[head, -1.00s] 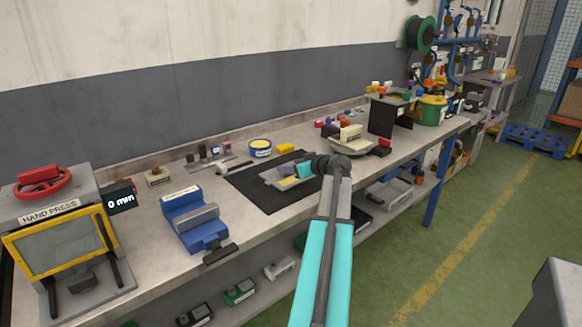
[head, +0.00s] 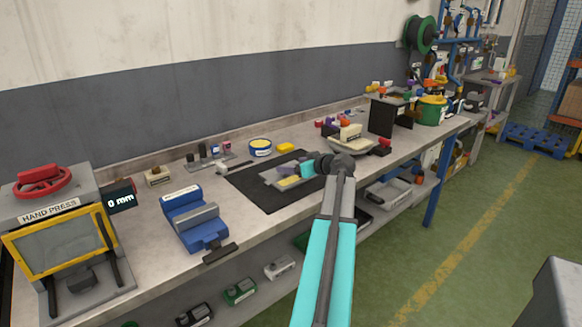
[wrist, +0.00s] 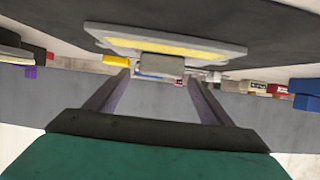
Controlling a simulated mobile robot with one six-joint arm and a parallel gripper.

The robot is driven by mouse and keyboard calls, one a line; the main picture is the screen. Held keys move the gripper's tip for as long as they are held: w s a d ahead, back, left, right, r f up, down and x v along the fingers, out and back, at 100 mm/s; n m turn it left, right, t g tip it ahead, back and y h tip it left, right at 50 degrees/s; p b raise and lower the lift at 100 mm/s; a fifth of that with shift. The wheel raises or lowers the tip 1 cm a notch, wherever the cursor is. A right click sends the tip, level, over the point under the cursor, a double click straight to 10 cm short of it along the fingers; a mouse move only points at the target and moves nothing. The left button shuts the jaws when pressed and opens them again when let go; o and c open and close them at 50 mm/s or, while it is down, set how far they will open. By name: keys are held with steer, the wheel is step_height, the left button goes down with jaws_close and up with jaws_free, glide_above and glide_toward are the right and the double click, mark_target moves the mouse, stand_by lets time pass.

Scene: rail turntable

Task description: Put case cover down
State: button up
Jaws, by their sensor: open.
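A flat grey plate with a yellow panel, which looks like the case cover (head: 283,182), lies on the black mat (head: 255,190) on the bench. In the wrist view the plate (wrist: 105,33) shows just beyond my fingers, with a small grey block (wrist: 158,66) at its near edge. My gripper (wrist: 157,77) is open, its two fingers spread on either side of that block with a gap visible. In the head view my gripper (head: 304,170) is at the right end of the plate, its fingertips mostly hidden. I cannot tell whether a finger touches the plate.
The blue vise (head: 190,215) and hand press (head: 60,250) stand to the left. A loaded scale-like tray (head: 352,147) stands to the right. The mat's front left is clear.

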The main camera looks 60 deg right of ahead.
steer(key=b+v, duration=0.1)
steer(key=v, duration=0.9)
steer(key=shift+s, duration=0.25)
steer(key=shift+r, duration=0.1)
stand_by(0.3)
